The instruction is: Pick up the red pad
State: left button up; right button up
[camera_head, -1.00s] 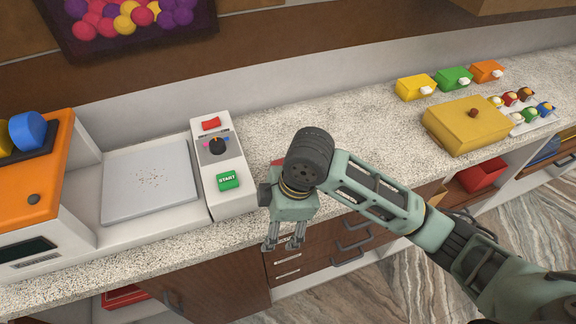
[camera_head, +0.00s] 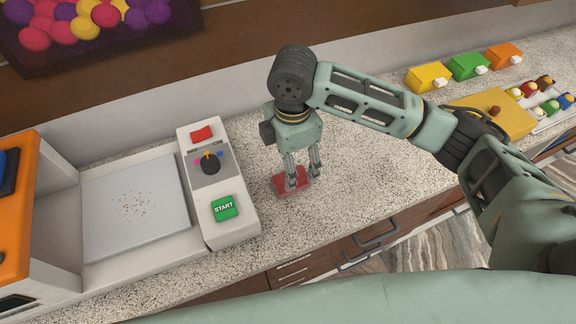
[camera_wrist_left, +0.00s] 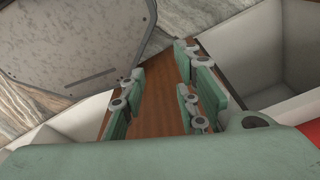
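The red pad (camera_head: 292,184) lies flat on the speckled counter, just right of the white control panel in the head view. My right gripper (camera_head: 304,174) points down directly over it, with its two fingers apart and the tips at the pad's height or just above. The fingers cover part of the pad, and I cannot tell whether they touch it. My left gripper shows only in the left wrist view (camera_wrist_left: 158,66). Its fingers are spread and empty above a brown wooden surface, away from the pad.
A grey plate (camera_head: 125,230) with crumbs is further left. A yellow box (camera_head: 490,107) stands at right. The counter between is clear.

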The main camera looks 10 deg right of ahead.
jog(key=shift+s+f, duration=0.1)
jog(key=shift+f, duration=0.4)
jog(key=shift+s+f+p, duration=0.25)
jog(key=shift+f+p, duration=0.2)
jog(key=shift+f, duration=0.3)
jog(key=shift+w+d+f+p, duration=0.15)
jog(key=shift+f+p, duration=0.15)
jog(key=shift+f, duration=0.3)
jog(key=shift+w+a+f+p, duration=0.15)
jog(key=shift+f+p, duration=0.15)
jog(key=shift+f, duration=0.25)
notch_tip(320, 180, down, 2)
jog(key=shift+w+d+f, duration=0.1)
jog(key=shift+w, duration=0.05)
jog(key=shift+f, duration=0.1)
jog(key=c, duration=1.2)
pick_arm(q)
jog(key=s, duration=0.1)
jog(key=s+r, duration=0.2)
jog(key=s, duration=0.1)
jog(key=shift+a, duration=0.15)
pick_arm(e)
jog(key=shift+c, duration=0.2)
pick_arm(q)
jog(key=shift+w, duration=0.1)
